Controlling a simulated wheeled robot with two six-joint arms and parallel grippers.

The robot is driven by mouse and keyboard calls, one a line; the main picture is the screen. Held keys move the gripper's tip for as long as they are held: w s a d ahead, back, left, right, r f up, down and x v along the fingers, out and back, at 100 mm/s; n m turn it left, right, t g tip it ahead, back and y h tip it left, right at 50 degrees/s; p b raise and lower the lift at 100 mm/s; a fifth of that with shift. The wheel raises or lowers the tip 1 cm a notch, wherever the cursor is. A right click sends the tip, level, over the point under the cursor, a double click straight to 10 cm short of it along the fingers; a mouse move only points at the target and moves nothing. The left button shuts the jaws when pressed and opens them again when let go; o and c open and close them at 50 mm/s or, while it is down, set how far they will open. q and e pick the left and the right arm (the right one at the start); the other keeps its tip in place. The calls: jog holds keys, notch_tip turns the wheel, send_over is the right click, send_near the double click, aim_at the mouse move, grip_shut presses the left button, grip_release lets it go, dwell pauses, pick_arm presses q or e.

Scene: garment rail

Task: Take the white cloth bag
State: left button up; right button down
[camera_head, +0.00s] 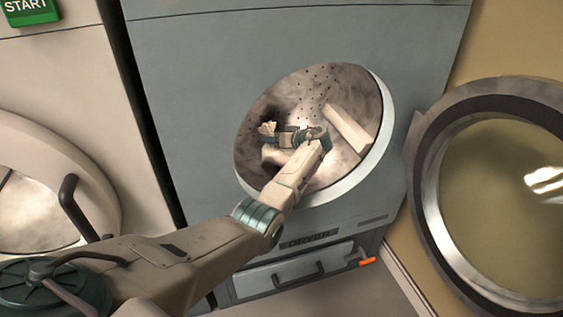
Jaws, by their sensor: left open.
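My left arm reaches from the lower left into the open drum (315,88) of a grey machine. My left gripper (272,139) is inside the drum, near its left side, with its jaws open. A small crumpled pale piece (267,128) shows at the gripper's tip; it may be part of the white cloth bag, but it is too small to be sure. Whether it touches the fingers I cannot tell. A pale patch just below the gripper is partly hidden by my arm. My right gripper is not in view.
A pale raised bar (348,129) runs along the drum's right wall. The machine's round door (434,190) stands open at the right. A second machine with a round door (60,170) is at the left. A drawer or panel with a handle (298,275) is below the drum.

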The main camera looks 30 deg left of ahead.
pick_arm(q)
grip_shut()
jog(key=shift+r, duration=0.15)
dwell(0.4)
